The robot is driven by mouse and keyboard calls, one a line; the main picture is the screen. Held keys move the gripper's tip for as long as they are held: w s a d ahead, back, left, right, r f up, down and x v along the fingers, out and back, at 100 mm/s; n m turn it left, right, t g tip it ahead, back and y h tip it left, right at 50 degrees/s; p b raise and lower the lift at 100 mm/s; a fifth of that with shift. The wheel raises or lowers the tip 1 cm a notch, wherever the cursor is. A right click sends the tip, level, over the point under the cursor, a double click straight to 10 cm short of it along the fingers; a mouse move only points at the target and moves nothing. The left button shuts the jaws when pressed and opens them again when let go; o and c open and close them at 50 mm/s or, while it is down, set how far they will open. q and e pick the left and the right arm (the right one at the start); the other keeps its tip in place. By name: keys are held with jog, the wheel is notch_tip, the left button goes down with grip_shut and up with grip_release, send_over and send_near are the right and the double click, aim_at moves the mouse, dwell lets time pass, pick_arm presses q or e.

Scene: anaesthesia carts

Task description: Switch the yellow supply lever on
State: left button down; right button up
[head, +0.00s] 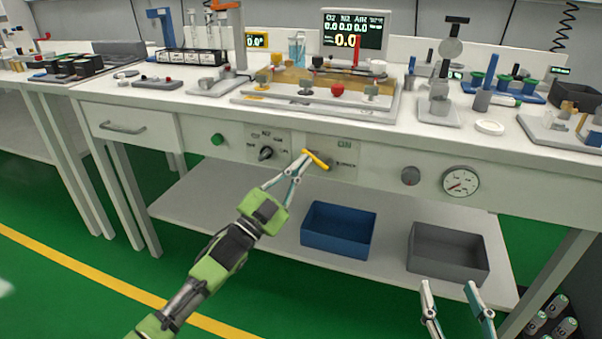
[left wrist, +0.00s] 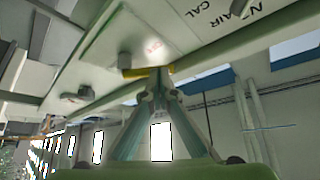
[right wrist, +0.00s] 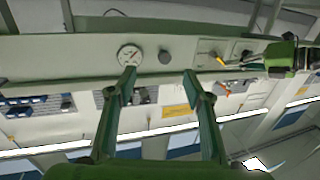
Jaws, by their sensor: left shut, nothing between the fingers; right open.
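The yellow supply lever (head: 316,159) sits on the front panel of the bench, slanting down to the right from its upper left end. My left gripper (head: 300,160) is shut with nothing between its fingers, its tips at the lever's left end. In the left wrist view the lever (left wrist: 140,72) lies right at the fingertips (left wrist: 158,80); whether they touch it I cannot tell. My right gripper (head: 455,288) is open and empty, low in front of the bench at the right. The lever also shows small in the right wrist view (right wrist: 220,61).
Left of the lever are a black selector knob (head: 266,153) and a green button (head: 217,139). Right of it are a grey knob (head: 410,176) and a round gauge (head: 460,182). A blue bin (head: 337,230) and a grey bin (head: 447,252) stand on the lower shelf.

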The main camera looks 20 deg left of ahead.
aim_at(311, 155)
jog(key=s+d+f+g+h+p, duration=0.4)
jog(key=s+f+g, duration=0.6)
jog(key=f, duration=0.6)
jog(key=s+d+g+p, duration=0.3)
jog(key=s+g, duration=0.1)
jog(key=s, duration=0.5)
pick_arm(q)
jog(key=d+r+m+g+p, duration=0.1)
jog(key=m, duration=0.2)
jog(key=r+m+g+h+p, duration=0.1)
jog(key=m+g+p, duration=0.1)
jog(key=m, duration=0.1)
jog(key=d+r+m+g+p, duration=0.1)
jog(key=m+g, duration=0.1)
jog(key=m, duration=0.1)
jog(key=shift+d+r+h+p, duration=0.15)
jog(key=shift+d+h+p, duration=0.15)
jog(key=shift+h+p, duration=0.1)
pick_arm(e)
notch_tip(311, 155, down, 18)
jog(key=g, duration=0.1)
jog(key=shift+m, duration=0.3)
